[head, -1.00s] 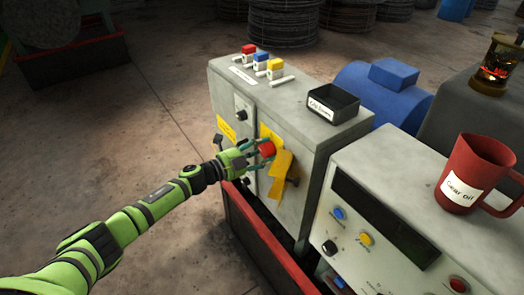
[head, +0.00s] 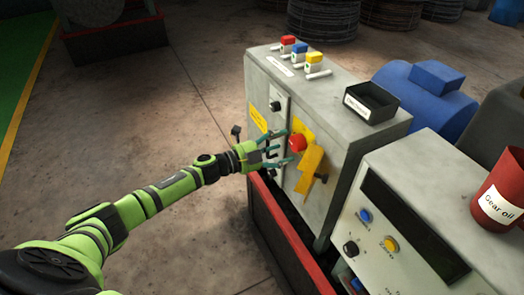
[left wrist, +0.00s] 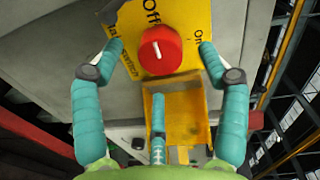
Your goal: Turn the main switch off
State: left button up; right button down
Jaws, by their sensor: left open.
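The main switch is a round red knob (head: 298,142) on a yellow plate on the front of the grey cabinet. In the left wrist view the knob (left wrist: 171,47) has a white mark running roughly up and down, about in line with the word "Off" above it; "On" is at the right. A yellow flap (head: 311,171) hangs open below the knob. My left gripper (head: 290,146) is open, its teal fingers spread in front of the knob. In the left wrist view, two fingertips (left wrist: 160,47) lie either side of the knob, apparently apart from it. My right gripper is out of view.
A control panel (head: 420,190) with a red mug (head: 497,190) stands at the right. A red-rimmed trough (head: 285,230) runs below. The floor at left is clear.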

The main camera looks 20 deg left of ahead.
pick_arm(q)
jog(key=v, duration=0.8)
jog(key=shift+a, duration=0.1)
jog(key=s+a+f+n+y, duration=0.25)
jog(key=f+n, duration=0.25)
jog(key=f, duration=0.4)
jog(key=s+a+f+n+y, duration=0.1)
jog(key=a+f+n+y, duration=0.25)
jog(key=f, duration=0.55)
jog(key=s+f+n+g+y, duration=0.25)
jog(key=s+f, duration=0.25)
jog(key=f, duration=0.3)
jog(key=s+f+n+g+y, duration=0.1)
jog(key=s+f+n+y, duration=0.15)
jog(key=s+f, duration=0.45)
jog(key=s+d+f+n+g, duration=0.2)
jog(key=s+f, duration=0.3)
jog(key=s, duration=0.5)
jog(key=s+d+f+n+g, duration=0.3)
jog(key=s+d+f+g, duration=0.1)
jog(key=s, duration=0.7)
jog(key=s+d+f+n+g, duration=0.2)
jog(key=s+f, duration=0.5)
jog(key=s, duration=0.4)
jog(key=shift+d+f+g, duration=0.25)
jog(key=shift+d+g, duration=0.3)
jog(key=shift+d, duration=0.6)
